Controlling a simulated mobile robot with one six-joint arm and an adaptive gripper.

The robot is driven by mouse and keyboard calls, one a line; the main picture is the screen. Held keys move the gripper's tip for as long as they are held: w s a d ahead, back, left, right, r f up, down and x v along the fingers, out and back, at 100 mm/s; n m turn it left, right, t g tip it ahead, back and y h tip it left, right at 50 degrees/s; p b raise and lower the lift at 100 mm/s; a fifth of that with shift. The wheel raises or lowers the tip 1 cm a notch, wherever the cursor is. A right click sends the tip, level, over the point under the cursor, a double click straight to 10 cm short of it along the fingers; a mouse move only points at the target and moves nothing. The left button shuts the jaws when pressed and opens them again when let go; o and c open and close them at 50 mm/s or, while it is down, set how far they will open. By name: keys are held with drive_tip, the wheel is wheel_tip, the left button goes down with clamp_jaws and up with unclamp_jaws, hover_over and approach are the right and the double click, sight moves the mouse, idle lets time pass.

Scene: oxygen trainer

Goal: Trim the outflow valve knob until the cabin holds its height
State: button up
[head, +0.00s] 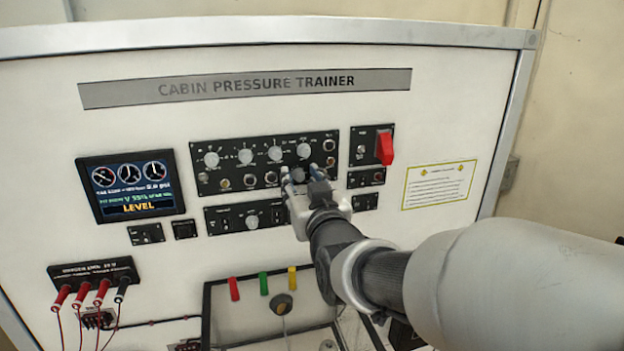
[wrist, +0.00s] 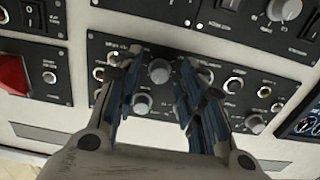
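A wide black control panel (head: 235,170) carries several round grey knobs and small switches; its labels are too small to read. My gripper (head: 303,176) is in front of its right part. In the wrist view, which looks upside down, my gripper (wrist: 159,70) has its two blue fingers apart, one on each side of a grey knob (wrist: 160,72), with a gap visible on both sides. I cannot tell from lettering whether this is the outflow valve knob. The display (head: 135,186) at left shows three dials, a line that seems to read V 55%, and LEVEL in orange.
A red guarded switch (head: 384,147) is on a small panel to the right. A second knob (wrist: 141,103) sits close beside the left finger in the wrist view. A lower panel (head: 246,216) is just below. Red and black leads (head: 80,296) hang at lower left.

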drive_tip(key=shift+c, duration=0.6)
clamp_jaws()
